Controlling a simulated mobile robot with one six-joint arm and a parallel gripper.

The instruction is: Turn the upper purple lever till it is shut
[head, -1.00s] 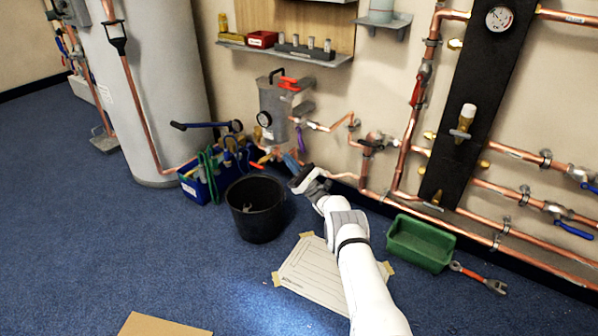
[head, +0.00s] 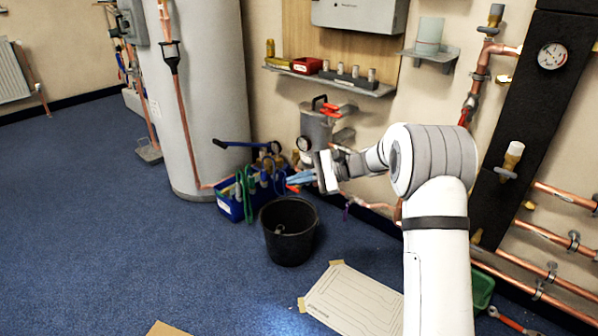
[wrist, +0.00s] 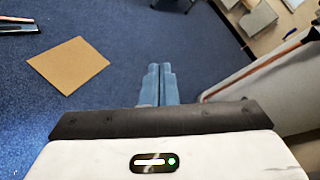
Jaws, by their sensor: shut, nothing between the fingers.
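My gripper (head: 290,178) is shut and empty, with its pale blue fingertips pointing left in front of the grey canister's lower part. In the wrist view its two blue fingers (wrist: 158,75) lie together. A small purple piece (head: 347,211) shows just below my wrist in the head view, among the copper pipes; I cannot tell which lever it belongs to. The upper purple lever is not clearly seen now, and my arm covers much of the pipework right of the canister. No purple lever shows in the wrist view.
The grey canister (head: 317,127) with a gauge stands behind my gripper. A blue tool box (head: 230,207) and a black bucket (head: 288,240) stand below it. A shelf (head: 330,82) hangs above. Cardboard (wrist: 68,65) lies on open blue floor.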

